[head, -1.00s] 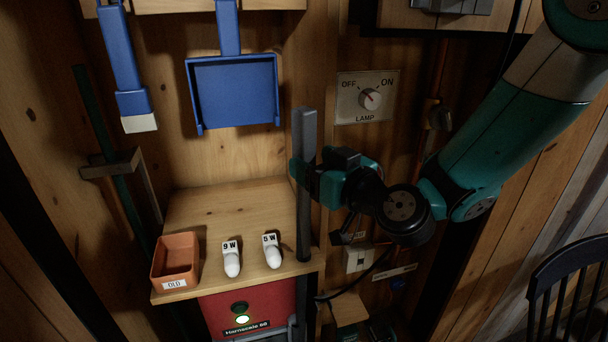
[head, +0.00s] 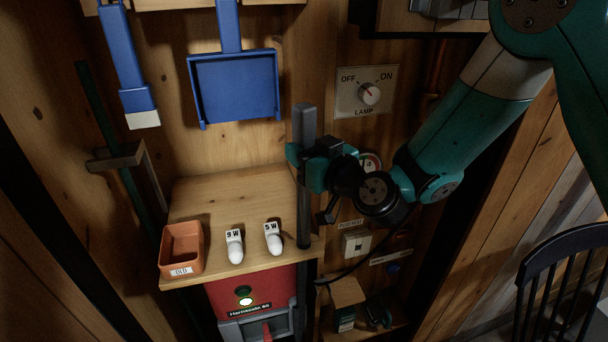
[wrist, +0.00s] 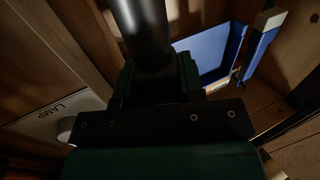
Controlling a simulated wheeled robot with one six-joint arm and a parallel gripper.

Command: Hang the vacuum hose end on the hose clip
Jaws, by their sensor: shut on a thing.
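My gripper (head: 304,160) is shut on an upright dark grey tube, the vacuum hose end (head: 305,122), near its upper part. In the wrist view the dark tube (wrist: 145,30) rises from between the jaws of my gripper (wrist: 155,85). I cannot make out a hose clip for certain in either view; my gripper and arm cover part of the wall to the right.
The pine shelf (head: 225,190) bears a terracotta tray (head: 181,245) and two white bulbs (head: 235,245). A blue dustpan (head: 235,88) and blue brush (head: 125,70) hang above. The lamp switch (head: 368,93) is close right of my gripper. A wooden bracket (head: 117,158) juts at left. A chair (head: 560,260) stands right.

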